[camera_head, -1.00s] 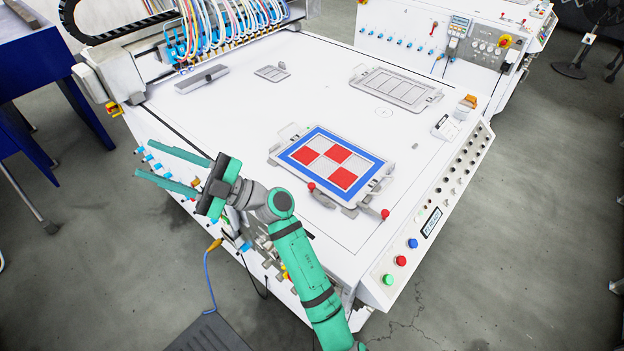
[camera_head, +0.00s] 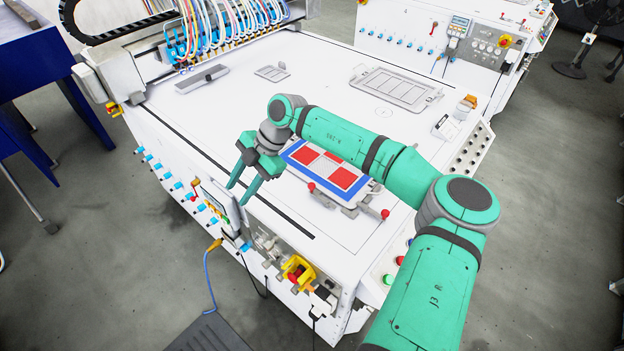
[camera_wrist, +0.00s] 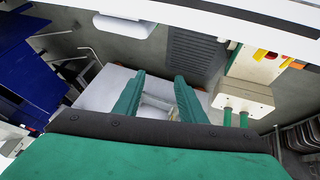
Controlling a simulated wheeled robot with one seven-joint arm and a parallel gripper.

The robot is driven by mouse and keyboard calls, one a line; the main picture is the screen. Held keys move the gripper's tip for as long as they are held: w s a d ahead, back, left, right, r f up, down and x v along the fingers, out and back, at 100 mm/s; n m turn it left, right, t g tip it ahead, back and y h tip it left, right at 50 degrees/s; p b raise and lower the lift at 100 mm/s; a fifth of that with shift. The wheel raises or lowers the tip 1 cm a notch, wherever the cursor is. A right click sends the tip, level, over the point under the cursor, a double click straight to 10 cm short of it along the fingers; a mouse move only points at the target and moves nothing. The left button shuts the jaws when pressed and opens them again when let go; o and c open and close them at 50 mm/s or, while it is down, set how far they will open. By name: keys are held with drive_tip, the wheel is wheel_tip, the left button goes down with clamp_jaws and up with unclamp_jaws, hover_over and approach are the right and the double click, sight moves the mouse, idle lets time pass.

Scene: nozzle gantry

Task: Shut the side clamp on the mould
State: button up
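The mould (camera_head: 341,178) is a flat plate with a blue border and red and white squares. Whether the clamp is open or shut is too small to tell. My gripper (camera_head: 237,196) is open and empty, left of the mould, its fingers pointing down over the table's front-left edge. In the wrist view its fingers (camera_wrist: 159,76) are apart; the mould does not show there.
The white table (camera_head: 225,115) has bare room behind the mould. An empty grey frame (camera_head: 397,88) lies at its far right. A gantry with many hoses (camera_head: 225,30) stands at the back left. A button panel (camera_head: 455,180) runs along the right edge, partly hidden by my arm.

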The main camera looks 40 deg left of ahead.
drive_tip(key=w+d+r+m+t+h, duration=0.1)
drive_tip(key=w+d+t+h, duration=0.15)
drive_tip(key=w+d, duration=0.4)
drive_tip(key=m+t+h, duration=0.2)
drive_tip(key=t, duration=0.1)
approach(312, 184)
drive_tip(key=shift+y, duration=0.25)
drive_tip(key=f, duration=0.8)
drive_tip(key=shift+d, duration=0.25)
drive_tip(key=shift+s, duration=0.1)
clamp_jaws()
